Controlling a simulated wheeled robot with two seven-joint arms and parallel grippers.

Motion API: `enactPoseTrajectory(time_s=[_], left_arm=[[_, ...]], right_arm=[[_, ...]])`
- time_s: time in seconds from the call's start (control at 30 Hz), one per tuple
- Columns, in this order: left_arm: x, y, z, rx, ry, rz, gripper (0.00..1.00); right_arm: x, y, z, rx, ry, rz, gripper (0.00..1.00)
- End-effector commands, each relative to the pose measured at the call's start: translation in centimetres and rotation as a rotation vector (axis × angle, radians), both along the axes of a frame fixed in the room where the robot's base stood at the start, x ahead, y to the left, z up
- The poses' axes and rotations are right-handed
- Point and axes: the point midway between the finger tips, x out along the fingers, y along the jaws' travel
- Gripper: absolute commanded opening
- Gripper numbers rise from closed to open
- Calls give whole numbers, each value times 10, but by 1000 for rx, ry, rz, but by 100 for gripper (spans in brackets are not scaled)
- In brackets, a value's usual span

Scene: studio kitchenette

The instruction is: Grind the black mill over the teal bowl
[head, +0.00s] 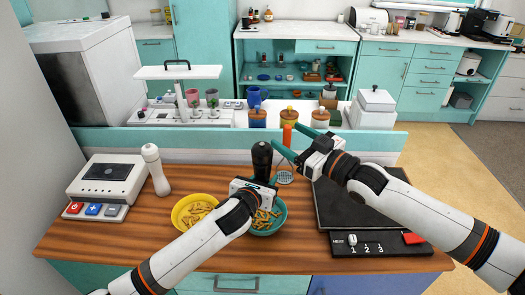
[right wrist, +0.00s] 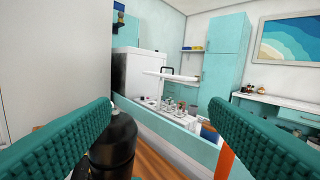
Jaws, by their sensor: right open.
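The black mill (head: 262,160) stands upright, its lower part hidden behind my left gripper (head: 263,184), which looks closed around its body. The teal bowl (head: 281,224) is just below and in front of that gripper on the wooden counter, with pasta-like pieces inside; the gripper partly covers it. My right gripper (head: 289,142) is open and empty, to the right of the mill's top. In the right wrist view the mill's dark top (right wrist: 112,145) shows low, close to the left finger. I cannot see the mill's lower end.
A yellow bowl (head: 178,214) of similar pieces and a white mill (head: 154,170) stand to the left, by a white device (head: 110,178). Jars (head: 257,118) and an orange upright item (head: 287,135) are behind, near the raised ledge.

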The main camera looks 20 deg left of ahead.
Motion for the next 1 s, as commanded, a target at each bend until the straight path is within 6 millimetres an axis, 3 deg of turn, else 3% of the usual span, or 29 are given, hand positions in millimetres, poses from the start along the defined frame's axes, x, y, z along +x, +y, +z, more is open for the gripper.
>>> enactPoseTrajectory(time_s=[0.3,0.47,0.67,1.0], left_arm=[[0,0,1,0,-2,0,5],[0,0,1,0,-2,0,5],[0,0,1,0,-2,0,5],[0,0,1,0,-2,0,5]], right_arm=[[-33,-39,-32,-5,70,227,70],[-40,-44,-40,-11,103,271,70],[-36,-18,-40,-10,107,278,70],[-22,46,-40,-11,106,274,70]])
